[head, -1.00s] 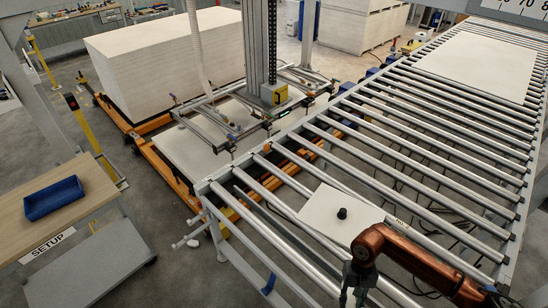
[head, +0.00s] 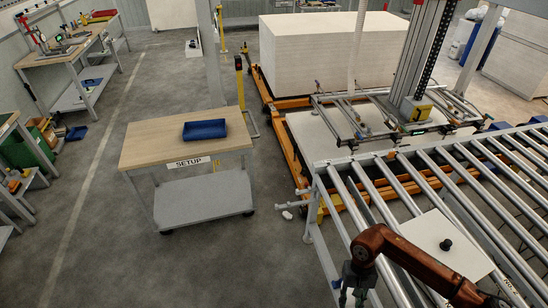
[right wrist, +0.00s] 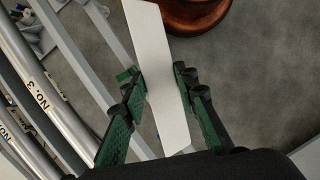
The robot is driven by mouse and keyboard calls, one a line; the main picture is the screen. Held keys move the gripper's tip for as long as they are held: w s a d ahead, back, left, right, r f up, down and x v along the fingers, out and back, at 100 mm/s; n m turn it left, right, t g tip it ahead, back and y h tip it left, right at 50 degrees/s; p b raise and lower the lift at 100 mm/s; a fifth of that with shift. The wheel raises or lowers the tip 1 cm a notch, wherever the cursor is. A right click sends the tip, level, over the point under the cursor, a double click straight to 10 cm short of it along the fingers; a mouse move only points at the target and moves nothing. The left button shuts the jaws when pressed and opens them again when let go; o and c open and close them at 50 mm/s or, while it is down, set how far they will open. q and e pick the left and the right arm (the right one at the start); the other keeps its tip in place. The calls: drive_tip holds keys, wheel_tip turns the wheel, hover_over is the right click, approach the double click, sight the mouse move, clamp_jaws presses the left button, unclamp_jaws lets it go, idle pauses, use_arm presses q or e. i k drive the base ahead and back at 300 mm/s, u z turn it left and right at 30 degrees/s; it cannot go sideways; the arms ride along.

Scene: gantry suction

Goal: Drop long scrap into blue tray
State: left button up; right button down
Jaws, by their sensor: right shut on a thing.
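The long scrap (right wrist: 160,75) is a white flat strip in the right wrist view. It lies between the green-padded fingers of my right gripper (right wrist: 157,105), which is shut on it. In the head view my right gripper (head: 354,285) hangs at the bottom, by the left end of the rollers; the strip cannot be made out there. The blue tray (head: 205,130) sits on the wooden top of the SETUP table (head: 145,148), well to the left of and beyond the gripper. The tray looks empty. My left gripper is not in view.
The roller conveyor (head: 340,200) fills the right side, with a white panel (head: 430,262) bearing a black knob. A suction gantry frame (head: 345,125) and a large white sheet stack (head: 310,55) stand behind. Open grey floor (head: 225,260) lies in front of the SETUP table.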

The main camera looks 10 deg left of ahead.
sight(205, 130)
drive_tip(key=u, duration=0.85)
drive_tip(key=i, duration=1)
drive_tip(key=u, duration=0.85)
drive_tip(key=i, duration=1.5)
drive_tip(key=z, duration=0.75)
drive_tip(key=i, duration=1.1)
drive_tip(key=z, duration=0.15)
